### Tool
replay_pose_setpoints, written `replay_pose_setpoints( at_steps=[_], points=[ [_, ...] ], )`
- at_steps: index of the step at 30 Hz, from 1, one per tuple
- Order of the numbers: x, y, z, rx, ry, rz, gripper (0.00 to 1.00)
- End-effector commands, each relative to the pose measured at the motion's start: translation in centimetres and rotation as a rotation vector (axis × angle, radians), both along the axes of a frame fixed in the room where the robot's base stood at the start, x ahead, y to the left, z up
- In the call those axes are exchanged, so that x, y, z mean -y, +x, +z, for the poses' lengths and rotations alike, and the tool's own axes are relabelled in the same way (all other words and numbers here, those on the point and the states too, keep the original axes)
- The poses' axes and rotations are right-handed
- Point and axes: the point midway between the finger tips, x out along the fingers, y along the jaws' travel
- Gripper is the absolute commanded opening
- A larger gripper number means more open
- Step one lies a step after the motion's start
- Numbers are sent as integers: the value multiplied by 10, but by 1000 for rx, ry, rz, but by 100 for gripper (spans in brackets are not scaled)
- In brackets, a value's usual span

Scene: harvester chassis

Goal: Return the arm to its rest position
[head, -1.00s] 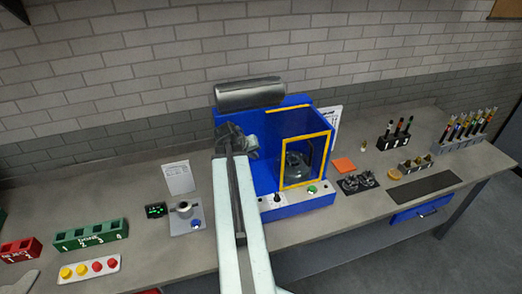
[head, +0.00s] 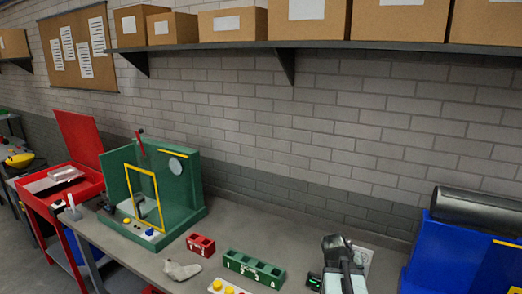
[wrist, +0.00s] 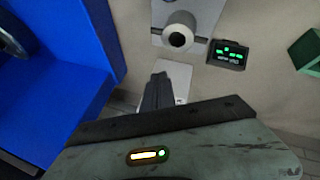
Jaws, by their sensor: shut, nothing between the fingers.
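My gripper (head: 333,243) shows at the lower right of the head view, at the end of my raised arm. The lower part of my arm is cut off by the head view's bottom edge.
The blue machine (head: 465,255) stands close on the right in the head view. A small display (wrist: 229,54) and grey device (wrist: 180,38) lie near the gripper. The green block (head: 253,268), red block (head: 201,245) and green machine (head: 185,190) are leftward.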

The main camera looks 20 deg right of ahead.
Motion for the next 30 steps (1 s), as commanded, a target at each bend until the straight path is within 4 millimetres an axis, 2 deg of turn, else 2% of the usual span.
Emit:
replay_pose_setpoints(
  at_steps=[1, 2, 3, 5, 6, 9, 12, 13, 15, 19, 30],
  points=[
    [-40, 19, -27, -7, 24, 61, 0],
    [-63, 29, -36, -10, 43, 94, 0],
    [-95, 39, -48, -21, 68, 138, 0],
    [-144, 50, -66, -39, 110, 204, 0],
    [-176, 55, -78, -55, 140, 247, 0],
    [-255, 56, -104, -107, 222, 349, 0],
    [-316, 44, -122, -172, 304, 425, 0],
    [-330, 39, -125, -192, 331, 442, 0],
    [-349, 22, -125, -248, 406, 456, 0],
    [-361, 2, -124, -320, 485, 465, 0],
    [-359, 1, -124, -328, 482, 467, 0]
  ],
)
